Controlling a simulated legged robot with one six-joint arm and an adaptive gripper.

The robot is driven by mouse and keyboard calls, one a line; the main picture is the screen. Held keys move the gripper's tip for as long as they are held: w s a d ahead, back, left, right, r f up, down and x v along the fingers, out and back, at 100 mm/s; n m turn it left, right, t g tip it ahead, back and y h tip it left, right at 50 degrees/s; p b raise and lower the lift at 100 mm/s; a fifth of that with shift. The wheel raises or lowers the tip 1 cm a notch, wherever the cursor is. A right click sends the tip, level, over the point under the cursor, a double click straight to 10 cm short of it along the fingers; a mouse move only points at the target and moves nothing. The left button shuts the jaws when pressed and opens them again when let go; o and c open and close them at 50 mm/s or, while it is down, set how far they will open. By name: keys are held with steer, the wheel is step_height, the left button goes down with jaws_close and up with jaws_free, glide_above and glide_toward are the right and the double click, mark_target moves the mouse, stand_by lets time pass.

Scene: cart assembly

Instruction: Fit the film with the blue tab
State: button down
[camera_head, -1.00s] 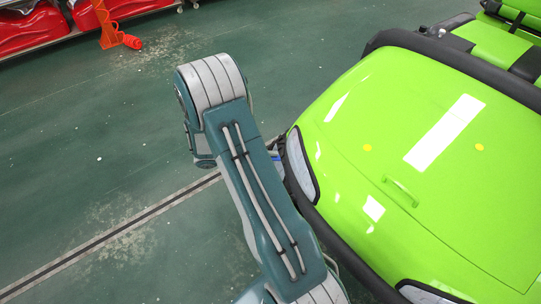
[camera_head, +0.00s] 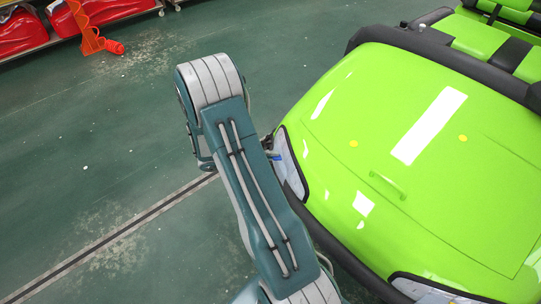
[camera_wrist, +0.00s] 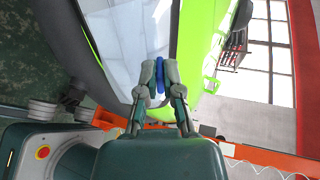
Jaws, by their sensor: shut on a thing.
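In the wrist view my gripper (camera_wrist: 160,78) is shut on the blue tab (camera_wrist: 160,70). A pale, whitish sheet-like surface (camera_wrist: 125,35) lies just beyond the fingertips, framed by dark trim and bright green bodywork. I cannot tell how much of it is film and how much is headlight. In the head view the green cart (camera_head: 400,150) has a near-left headlight (camera_head: 288,165) beside my arm. A small bit of blue (camera_head: 272,155) shows at its left edge. My gripper is mostly hidden behind my arm there.
A second headlight (camera_head: 430,291) is at the cart's lower front corner. A black bumper (camera_head: 345,255) runs along the front edge. Open green floor (camera_head: 90,150) lies to the left. Red covers (camera_head: 95,10) on a rack and an orange stand (camera_head: 90,35) are far back left.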

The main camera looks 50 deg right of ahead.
steer(key=shift+s+d+f, duration=0.25)
steer(key=shift+s+d, duration=0.05)
steer(key=shift+d, duration=0.3)
stand_by(0.5)
steer(key=c, duration=0.7)
jaws_free()
steer(key=v, duration=1.2)
steer(key=shift+w, duration=0.1)
